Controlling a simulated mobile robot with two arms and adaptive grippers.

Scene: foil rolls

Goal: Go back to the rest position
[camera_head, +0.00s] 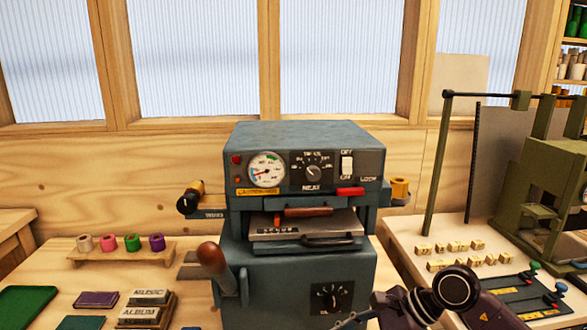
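A blue-grey hot foil press (303,225) stands in the middle, with a gauge, dials, a switch and a red-handled tray slot on its front. A gold foil roll (400,188) sits on the spindle at its right side. Several coloured foil rolls stand on a wooden rack (122,252) at the left. My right gripper (352,320) shows only in small part at the bottom edge, low in front of the press, with its dark arm at the lower right. Its fingertips are mostly cut off, and I see nothing held. My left gripper is out of view.
A lever with a brown knob (211,254) sticks out at the press's left front. Stacked type blocks (147,305), a purple pad (96,300) and a green pad (25,303) lie at lower left. Small letter blocks (468,256) and a green machine (545,190) stand at right.

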